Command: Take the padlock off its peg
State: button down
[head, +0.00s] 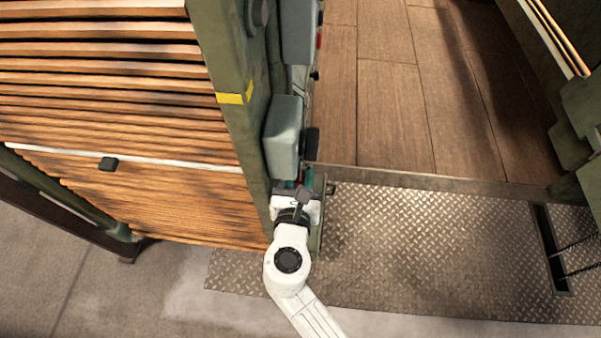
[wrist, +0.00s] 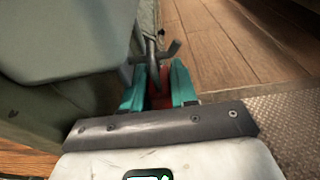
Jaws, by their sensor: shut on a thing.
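The red padlock (wrist: 160,101) shows in the wrist view between the two teal fingers of my gripper (wrist: 159,88), which are shut on it. A grey bar, perhaps its shackle, rises from between the fingers. A dark peg (wrist: 172,50) stands just beyond the fingertips, close to that bar. I cannot tell whether the shackle still hangs on the peg. In the head view my gripper (head: 302,184) is beside the green post, below a grey-green box, and my wrist hides most of the padlock.
Slatted wood panels (head: 110,110) lie farther left. To the right are a metal tread plate (head: 430,250) and wooden floor (head: 400,100), both clear.

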jog(key=shift+r+p, duration=0.4)
dwell(0.5)
jog(key=shift+w+a+r+p, duration=0.1)
jog(key=shift+w+r+p, duration=0.05)
jog(key=shift+r+p, duration=0.35)
jog(key=shift+r, duration=0.1)
jog(key=d+p, duration=0.2)
jog(key=d, duration=0.8)
jog(key=shift+s+f, duration=0.3)
jog(key=shift+s, duration=0.05)
dwell(1.1)
jog(key=shift+d, duration=0.1)
